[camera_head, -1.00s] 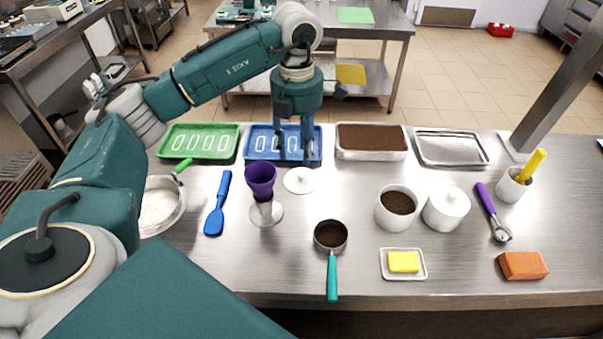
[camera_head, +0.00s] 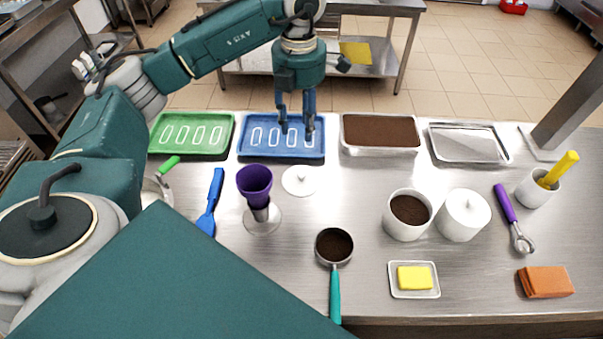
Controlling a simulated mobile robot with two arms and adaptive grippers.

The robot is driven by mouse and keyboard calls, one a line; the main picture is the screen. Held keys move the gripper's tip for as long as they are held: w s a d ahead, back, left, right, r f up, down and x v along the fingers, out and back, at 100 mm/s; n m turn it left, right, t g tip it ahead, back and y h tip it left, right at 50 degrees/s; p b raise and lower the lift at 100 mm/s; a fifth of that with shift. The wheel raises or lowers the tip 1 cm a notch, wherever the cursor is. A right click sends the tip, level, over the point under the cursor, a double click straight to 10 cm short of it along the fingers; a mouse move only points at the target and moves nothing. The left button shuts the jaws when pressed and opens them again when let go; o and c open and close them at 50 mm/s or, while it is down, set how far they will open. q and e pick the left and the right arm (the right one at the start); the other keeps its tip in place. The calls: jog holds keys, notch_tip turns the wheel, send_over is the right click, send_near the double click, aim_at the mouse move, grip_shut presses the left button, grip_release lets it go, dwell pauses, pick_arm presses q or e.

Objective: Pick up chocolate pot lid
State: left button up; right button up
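The chocolate pot lid (camera_head: 300,181), a round white disc with a small knob, lies flat on the steel counter in front of the blue tray. The chocolate pot (camera_head: 402,227) is a white pot, uncovered, with brown contents, to the lid's right. My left gripper (camera_head: 297,131) points down, with its two dark fingers apart and nothing between them. In the picture its fingertips are over the blue tray's near part, just above the lid and not touching it. Its exact height is hard to tell. My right gripper is not in view.
A purple cup on a stand (camera_head: 255,187) is just left of the lid. The blue tray (camera_head: 244,149) and green tray (camera_head: 160,147) lie behind. A lidded white pot (camera_head: 463,219), a teal-handled scoop (camera_head: 335,290) and a butter dish (camera_head: 394,290) are to the right and front.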

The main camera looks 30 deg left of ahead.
pick_arm(q)
notch_tip(320, 180, down, 3)
jog(key=b, duration=0.7)
send_over(301, 175)
notch_tip(301, 175, down, 5)
notch_tip(301, 175, down, 5)
jog(key=shift+s+a+f+p, duration=0.1)
jog(key=shift+a+p, duration=0.05)
jog(key=shift+p, duration=0.75)
jog(key=shift+f, duration=0.25)
notch_tip(301, 175, down, 4)
jog(key=shift+r+p, duration=0.2)
jog(key=shift+p, duration=1)
jog(key=shift+f, duration=0.5)
jog(key=c, duration=0.9)
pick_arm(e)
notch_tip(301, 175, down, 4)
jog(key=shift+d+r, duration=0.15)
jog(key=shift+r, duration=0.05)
